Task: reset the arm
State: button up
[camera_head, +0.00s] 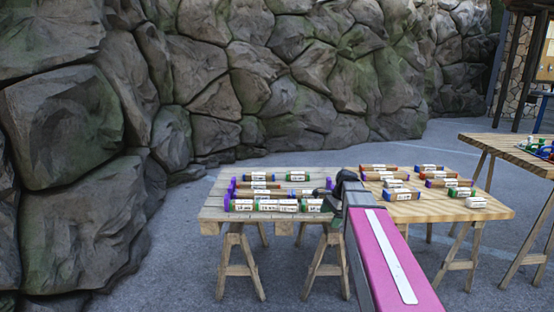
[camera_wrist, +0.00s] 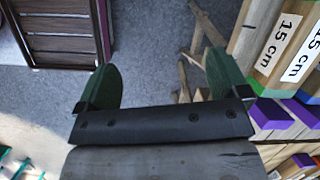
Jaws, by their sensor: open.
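My gripper (camera_head: 330,190) is at the end of my pink arm, at the front of the wooden trestle tables in the head view, where the arm partly hides it. In the wrist view its two green fingers stand wide apart, so the gripper (camera_wrist: 160,70) is open. Nothing is between the fingers; grey floor shows there. Wooden blocks marked "15 cm" (camera_wrist: 283,40) lie close to the right of the right finger in the wrist view. I cannot tell whether the finger touches them.
Labelled blocks with coloured ends lie in rows on the left table (camera_head: 210,211) and scattered on the middle table (camera_head: 490,211). Another table (camera_head: 490,142) with coloured items stands at the right. A rock wall (camera_head: 290,70) rises behind. Floor (camera_head: 185,270) at the left front is clear.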

jog(key=s+a+f+n+h, duration=0.1)
jog(key=s+f+n, duration=0.5)
jog(key=s, duration=0.3)
jog(key=s+a+f+n+h, duration=0.1)
jog(key=s+f+n+h, duration=0.1)
jog(key=s+f+n, duration=0.5)
jog(key=shift+s+a+f+n+h, duration=0.15)
jog(key=shift+s+a+n+h, duration=0.2)
jog(key=shift+s+n, duration=0.55)
